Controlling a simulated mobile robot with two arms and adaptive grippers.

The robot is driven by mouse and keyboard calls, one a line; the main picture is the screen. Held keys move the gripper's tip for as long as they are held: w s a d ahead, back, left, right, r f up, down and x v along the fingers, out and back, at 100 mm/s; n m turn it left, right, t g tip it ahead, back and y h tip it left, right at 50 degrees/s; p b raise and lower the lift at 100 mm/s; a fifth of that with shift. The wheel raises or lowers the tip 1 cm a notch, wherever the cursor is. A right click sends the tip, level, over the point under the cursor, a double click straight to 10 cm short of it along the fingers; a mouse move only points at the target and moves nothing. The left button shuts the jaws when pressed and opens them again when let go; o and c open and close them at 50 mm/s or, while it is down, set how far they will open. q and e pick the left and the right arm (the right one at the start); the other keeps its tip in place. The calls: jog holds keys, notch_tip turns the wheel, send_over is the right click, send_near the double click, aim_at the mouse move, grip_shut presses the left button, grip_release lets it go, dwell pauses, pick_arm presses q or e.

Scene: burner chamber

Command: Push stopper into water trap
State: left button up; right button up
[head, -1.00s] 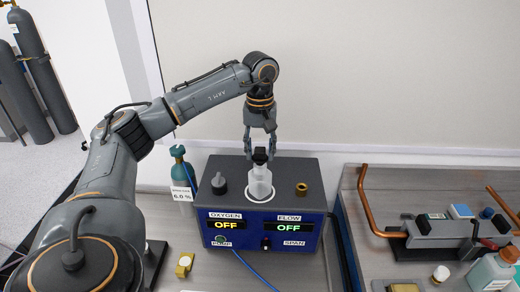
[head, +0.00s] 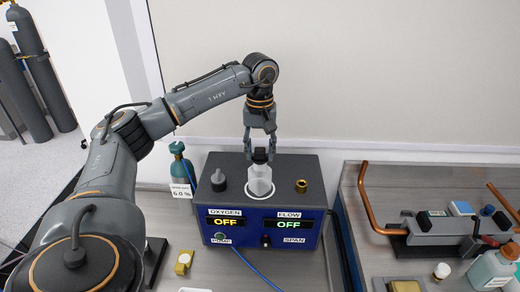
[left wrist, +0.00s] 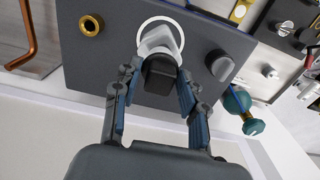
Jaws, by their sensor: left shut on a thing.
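A black stopper (head: 260,154) sits at the mouth of the clear, whitish water trap (head: 259,178), which stands upright in a white ring on top of the blue analyzer box (head: 232,232). My left gripper (head: 260,150) comes down from above and is shut on the stopper. In the left wrist view, the fingers (left wrist: 158,88) lie on both sides of the black stopper (left wrist: 160,72), with the trap (left wrist: 158,42) just beyond it. How deep the stopper sits in the neck cannot be told. My right gripper is not in view.
A black knob (head: 218,181) and a brass fitting (head: 301,186) flank the trap on the box top. A teal gas bottle (head: 181,168) stands at left. A metal tray with copper pipes (head: 364,210) and bottles is at right.

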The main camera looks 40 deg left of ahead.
pick_arm(q)
jog(key=shift+f, duration=0.3)
jog(key=o, duration=0.9)
notch_tip(320, 180, up, 12)
